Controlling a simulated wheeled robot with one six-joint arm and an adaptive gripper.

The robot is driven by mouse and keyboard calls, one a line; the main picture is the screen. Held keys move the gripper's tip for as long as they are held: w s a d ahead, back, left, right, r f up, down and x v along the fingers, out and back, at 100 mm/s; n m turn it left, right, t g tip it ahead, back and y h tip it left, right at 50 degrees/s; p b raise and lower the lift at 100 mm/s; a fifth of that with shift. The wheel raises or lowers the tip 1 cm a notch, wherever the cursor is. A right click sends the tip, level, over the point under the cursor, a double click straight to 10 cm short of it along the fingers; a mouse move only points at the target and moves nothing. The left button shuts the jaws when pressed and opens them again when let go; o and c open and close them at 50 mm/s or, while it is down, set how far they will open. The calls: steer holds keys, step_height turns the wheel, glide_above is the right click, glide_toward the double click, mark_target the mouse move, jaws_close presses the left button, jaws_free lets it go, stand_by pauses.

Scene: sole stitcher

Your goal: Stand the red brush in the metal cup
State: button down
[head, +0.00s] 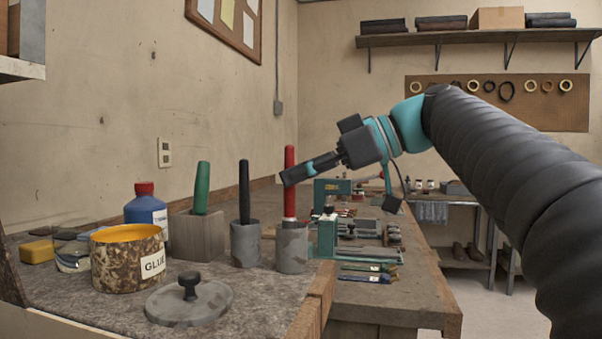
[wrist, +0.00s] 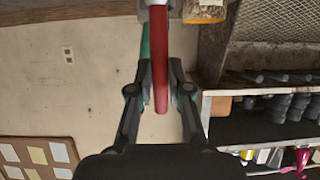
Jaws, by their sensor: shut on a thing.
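The red brush (head: 290,197) is upright, handle up, with its lower end at the mouth of the right-hand grey metal cup (head: 292,252). How deep it sits in the cup is hidden. My gripper (head: 287,178) reaches in from the right and is shut on the middle of the red handle. In the wrist view the red brush (wrist: 160,60) runs between the two fingers (wrist: 160,85).
A second grey cup (head: 245,246) with a black-handled tool stands just left. Further left are a wooden block (head: 197,237) with a green handle, a blue bottle (head: 147,210) and a glue pot (head: 128,268). A round lid (head: 189,306) lies in front.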

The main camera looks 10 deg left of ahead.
steer(key=c, duration=1)
jaws_free()
steer(key=shift+d, duration=0.1)
steer(key=v, duration=1.2)
